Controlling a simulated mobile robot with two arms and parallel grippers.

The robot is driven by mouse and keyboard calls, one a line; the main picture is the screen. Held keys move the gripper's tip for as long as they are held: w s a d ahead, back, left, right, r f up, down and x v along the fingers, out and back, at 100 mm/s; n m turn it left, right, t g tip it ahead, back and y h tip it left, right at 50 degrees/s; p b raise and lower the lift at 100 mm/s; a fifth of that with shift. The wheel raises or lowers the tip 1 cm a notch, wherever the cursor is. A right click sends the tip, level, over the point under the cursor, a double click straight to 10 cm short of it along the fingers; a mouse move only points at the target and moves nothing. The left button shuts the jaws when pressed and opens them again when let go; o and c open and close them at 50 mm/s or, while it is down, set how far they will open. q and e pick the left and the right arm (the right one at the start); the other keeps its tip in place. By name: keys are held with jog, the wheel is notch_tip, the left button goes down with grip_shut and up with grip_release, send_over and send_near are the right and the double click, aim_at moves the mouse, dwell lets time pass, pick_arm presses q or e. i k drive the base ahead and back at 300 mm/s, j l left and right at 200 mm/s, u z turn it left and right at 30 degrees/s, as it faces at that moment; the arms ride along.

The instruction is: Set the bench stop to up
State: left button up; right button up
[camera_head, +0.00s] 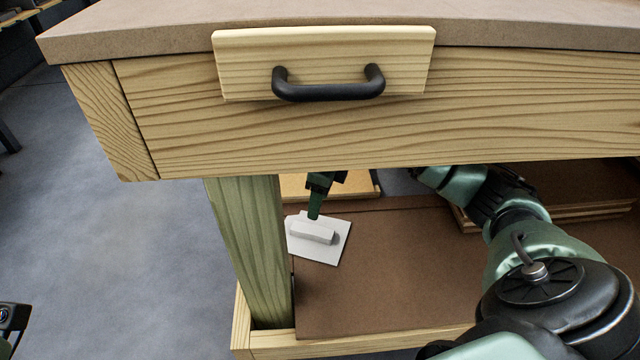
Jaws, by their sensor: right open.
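The bench stop looks to be the pale wooden board (325,55) on the front of the workbench, with a black bar handle (328,92). Its upper edge overlaps the edge of the bench top; I cannot tell whether it stands above the top surface. My right arm reaches in from the right and under the bench apron. My right gripper (316,200) hangs below the apron, well under the handle and apart from it, over a white plate. It is open; part of it is hidden by the apron.
The white plate with a raised white block (312,232) lies on the brown lower shelf (375,290). The bench leg (245,245) stands left of it. Stacked boards (590,190) lie under the bench at right.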

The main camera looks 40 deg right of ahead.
aim_at(338, 63)
jog(key=k, duration=1)
